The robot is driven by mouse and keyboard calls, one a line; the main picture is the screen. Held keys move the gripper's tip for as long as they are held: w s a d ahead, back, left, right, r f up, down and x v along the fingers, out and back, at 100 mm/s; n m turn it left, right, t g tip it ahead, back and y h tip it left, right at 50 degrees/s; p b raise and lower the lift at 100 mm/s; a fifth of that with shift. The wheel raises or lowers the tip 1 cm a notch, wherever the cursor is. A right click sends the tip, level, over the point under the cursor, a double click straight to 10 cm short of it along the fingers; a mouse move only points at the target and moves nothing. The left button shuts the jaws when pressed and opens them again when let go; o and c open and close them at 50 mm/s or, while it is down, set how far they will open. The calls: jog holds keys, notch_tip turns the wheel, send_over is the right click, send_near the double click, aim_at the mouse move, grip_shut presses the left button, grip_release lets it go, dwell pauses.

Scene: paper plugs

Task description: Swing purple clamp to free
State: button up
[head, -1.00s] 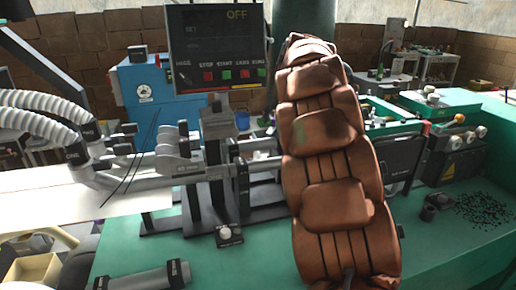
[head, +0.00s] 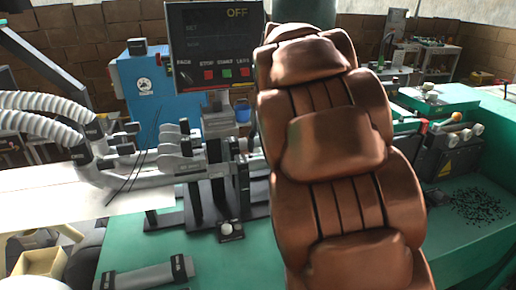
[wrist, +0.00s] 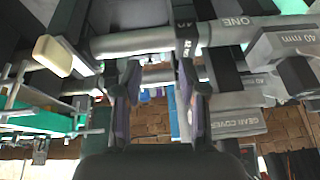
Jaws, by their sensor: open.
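I cannot make out a clamp that is clearly purple in either view. My brown padded arm hides the right middle of the machine in the head view, and my gripper is hidden behind it there. In the wrist view my gripper (wrist: 158,82) is open, with its two dark fingers apart and nothing seen held between them. The fingertips are close below a grey horizontal tube (wrist: 140,42) in the picture. A dark upright strip (wrist: 184,35) crosses this tube near the right finger. I cannot tell whether the fingers touch either.
A pale block (wrist: 52,55) is at the tube's left end, and grey "40 mm" blocks (wrist: 284,42) are on the right. In the head view, a screen reading OFF (head: 218,45), white hoses (head: 45,110) and a green bench (head: 245,265) surround the machine.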

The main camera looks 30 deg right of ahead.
jog(key=shift+s+a+f+g, duration=0.15)
jog(key=shift+s+a, duration=0.45)
jog(key=shift+s, duration=0.1)
jog(key=shift+s+a+f+g, duration=0.1)
jog(key=shift+s+a+g, duration=0.05)
jog(key=shift+s+a, duration=0.5)
